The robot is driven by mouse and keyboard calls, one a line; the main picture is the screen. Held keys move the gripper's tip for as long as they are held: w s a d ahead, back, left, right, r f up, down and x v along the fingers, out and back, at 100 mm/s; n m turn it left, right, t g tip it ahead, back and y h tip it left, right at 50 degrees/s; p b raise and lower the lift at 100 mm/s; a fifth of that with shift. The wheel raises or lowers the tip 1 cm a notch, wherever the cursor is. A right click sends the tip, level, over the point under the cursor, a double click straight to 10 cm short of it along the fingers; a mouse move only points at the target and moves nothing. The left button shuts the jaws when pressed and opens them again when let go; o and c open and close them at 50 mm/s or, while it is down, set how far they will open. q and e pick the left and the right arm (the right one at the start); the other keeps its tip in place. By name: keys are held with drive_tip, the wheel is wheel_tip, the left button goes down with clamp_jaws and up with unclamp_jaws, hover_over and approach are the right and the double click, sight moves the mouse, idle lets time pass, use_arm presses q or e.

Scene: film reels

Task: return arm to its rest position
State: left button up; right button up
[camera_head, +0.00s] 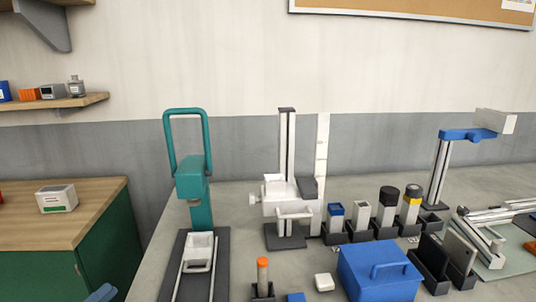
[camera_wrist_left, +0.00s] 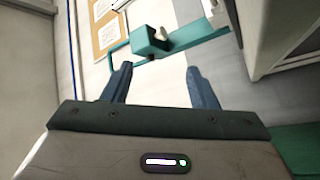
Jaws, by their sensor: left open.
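My left gripper (camera_wrist_left: 160,84) shows in the left wrist view with its two blue fingers spread apart and nothing between them. In the head view only a small blue part of my left gripper (camera_head: 102,293) shows at the bottom left edge, low beside the grey table. The rest of my left arm is out of the head view. The teal press (camera_head: 199,195) stands on the table to the right of it; it also shows beyond the fingertips in the left wrist view (camera_wrist_left: 150,42), clear of them as far as I can tell. My right gripper is not in view.
A green cabinet with a wooden top (camera_head: 95,205) stands at the left, bearing a small box (camera_head: 56,198). On the grey table are a white stand (camera_head: 290,190), a blue lidded box (camera_head: 380,275) and several dark holders. Wall shelves are at upper left.

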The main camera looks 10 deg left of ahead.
use_arm(q)
drive_tip(key=s+a+f+g+y+p, duration=0.1)
drive_tip(key=a+f+y, duration=0.45)
drive_tip(key=f, duration=0.55)
drive_tip(key=s+a+f+g+y+p, duration=0.15)
drive_tip(key=a+f+y, duration=0.25)
drive_tip(key=a+f, duration=0.55)
drive_tip(key=s+d+f+m+g+y, duration=0.15)
drive_tip(key=s+f, duration=0.25)
drive_tip(key=f, duration=0.6)
drive_tip(key=s+d+f+n+g+y, duration=0.1)
drive_tip(key=s+f+g, duration=0.2)
drive_tip(key=f, duration=0.7)
drive_tip(key=s+d+f+m+g+p, duration=0.1)
drive_tip(key=s+d+f+m+g, duration=0.3)
drive_tip(key=s+d+f+g, duration=0.6)
drive_tip(key=s+d+f, duration=1.1)
drive_tip(key=s+f, duration=0.1)
drive_tip(key=f, duration=0.1)
drive_tip(key=shift+d+f, duration=0.3)
drive_tip(key=shift+d, duration=0.05)
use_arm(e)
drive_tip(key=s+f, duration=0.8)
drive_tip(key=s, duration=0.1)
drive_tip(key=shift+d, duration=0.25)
